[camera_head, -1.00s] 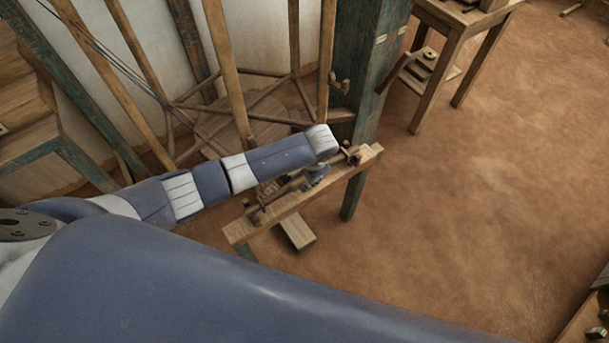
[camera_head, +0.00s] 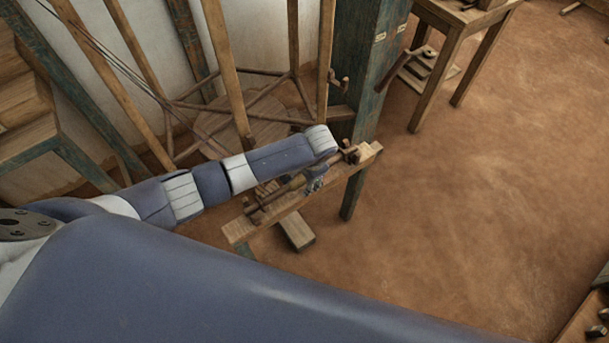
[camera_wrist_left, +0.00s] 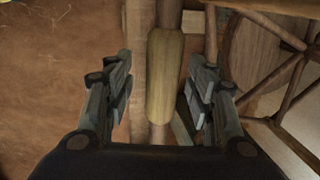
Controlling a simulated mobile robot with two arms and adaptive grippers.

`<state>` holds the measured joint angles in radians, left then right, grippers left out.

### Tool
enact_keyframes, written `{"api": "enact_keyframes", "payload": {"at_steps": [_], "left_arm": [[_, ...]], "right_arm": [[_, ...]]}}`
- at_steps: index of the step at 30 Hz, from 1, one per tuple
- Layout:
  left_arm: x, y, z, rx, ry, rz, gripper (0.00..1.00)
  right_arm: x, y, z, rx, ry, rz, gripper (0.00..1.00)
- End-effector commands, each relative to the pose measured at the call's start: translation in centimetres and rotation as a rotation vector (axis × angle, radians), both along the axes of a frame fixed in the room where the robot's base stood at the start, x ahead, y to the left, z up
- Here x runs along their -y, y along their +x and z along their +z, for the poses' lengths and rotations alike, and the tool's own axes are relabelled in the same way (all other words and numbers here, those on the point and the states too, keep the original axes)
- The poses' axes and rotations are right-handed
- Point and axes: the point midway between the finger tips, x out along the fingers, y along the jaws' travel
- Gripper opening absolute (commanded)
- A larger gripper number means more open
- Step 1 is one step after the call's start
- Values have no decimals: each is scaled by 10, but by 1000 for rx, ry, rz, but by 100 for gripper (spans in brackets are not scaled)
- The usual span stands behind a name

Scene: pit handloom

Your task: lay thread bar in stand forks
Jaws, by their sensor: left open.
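The thread bar (camera_head: 283,190) is a brown rod lying along the wooden stand (camera_head: 239,231) in the head view. Its near end is by the near fork (camera_head: 253,212) and its far end by the far fork (camera_head: 351,153); my arm covers part of it, so I cannot tell how deep it sits. In the left wrist view the bar's yellowish wound middle (camera_wrist_left: 164,70) runs between my fingers. My left gripper (camera_head: 315,184) is open, with one finger on each side of the bar (camera_wrist_left: 163,95) and gaps visible. My right gripper is out of view.
A blue-green post (camera_head: 366,85) rises behind the stand's far end. A wooden frame of slanted poles (camera_head: 228,75) stands behind my arm. A small table (camera_head: 445,65) is at the back right.

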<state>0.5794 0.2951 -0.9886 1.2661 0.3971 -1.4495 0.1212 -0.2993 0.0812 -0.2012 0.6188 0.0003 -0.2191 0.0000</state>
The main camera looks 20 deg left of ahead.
Motion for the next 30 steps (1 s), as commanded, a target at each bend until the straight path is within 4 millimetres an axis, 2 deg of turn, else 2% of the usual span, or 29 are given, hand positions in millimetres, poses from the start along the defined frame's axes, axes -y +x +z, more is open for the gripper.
{"api": "enact_keyframes", "payload": {"at_steps": [5,8,18,21,30], "left_arm": [[3,-1,11,2,-3,-1,50],[5,-3,26,4,-3,-1,50],[18,-13,92,4,-2,-1,50],[21,-15,105,4,-2,-1,50],[23,-17,117,1,-1,1,50]], "right_arm": [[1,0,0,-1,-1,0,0],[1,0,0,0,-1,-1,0],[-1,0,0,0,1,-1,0],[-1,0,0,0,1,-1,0],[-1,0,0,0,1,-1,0]]}}
